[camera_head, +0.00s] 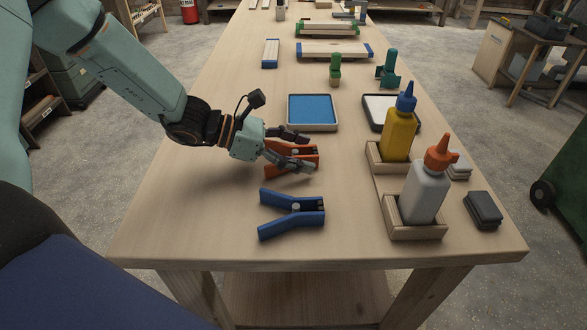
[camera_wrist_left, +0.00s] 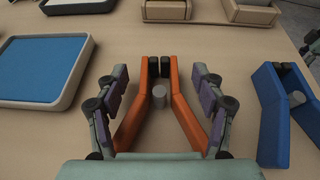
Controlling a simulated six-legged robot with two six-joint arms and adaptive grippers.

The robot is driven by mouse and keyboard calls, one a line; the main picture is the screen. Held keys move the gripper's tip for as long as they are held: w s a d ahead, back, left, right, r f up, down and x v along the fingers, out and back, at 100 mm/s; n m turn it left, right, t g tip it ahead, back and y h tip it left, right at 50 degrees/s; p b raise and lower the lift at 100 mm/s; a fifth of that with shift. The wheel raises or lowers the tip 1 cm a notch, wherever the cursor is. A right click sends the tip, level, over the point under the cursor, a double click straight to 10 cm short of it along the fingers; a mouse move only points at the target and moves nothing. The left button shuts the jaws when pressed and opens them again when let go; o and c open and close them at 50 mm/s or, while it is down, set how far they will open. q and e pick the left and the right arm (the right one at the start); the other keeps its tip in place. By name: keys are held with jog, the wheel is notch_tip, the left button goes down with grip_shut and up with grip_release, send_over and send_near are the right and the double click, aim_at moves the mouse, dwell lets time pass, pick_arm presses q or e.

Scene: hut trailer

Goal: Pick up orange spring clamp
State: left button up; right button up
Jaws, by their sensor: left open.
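The orange spring clamp (camera_head: 304,156) lies on the wooden workbench, partly covered by my left gripper in the head view. It also shows in the left wrist view (camera_wrist_left: 178,88), with its two handles spread toward the camera and its dark jaw pads pointing away. My left gripper (camera_head: 300,152) is open, with one finger on each side of the clamp; the fingers also show in the left wrist view (camera_wrist_left: 160,80). A gap shows between the fingers and the clamp's handles near the jaw end.
A blue spring clamp (camera_head: 292,209) lies just nearer on the bench. A blue-filled tray (camera_head: 290,112) lies beyond. Yellow (camera_head: 398,132) and grey (camera_head: 424,190) bottles stand in wooden holders to the right. The bench is bare left of the clamps.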

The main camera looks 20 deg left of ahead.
pick_arm(q)
jog(key=shift+w+d+f, duration=0.25)
jog(key=shift+w+d, duration=0.1)
jog(key=shift+d, duration=0.05)
jog(key=shift+s+a+r, duration=0.15)
jog(key=shift+s, duration=0.05)
jog(key=shift+w, duration=0.15)
jog(key=c, duration=1.2)
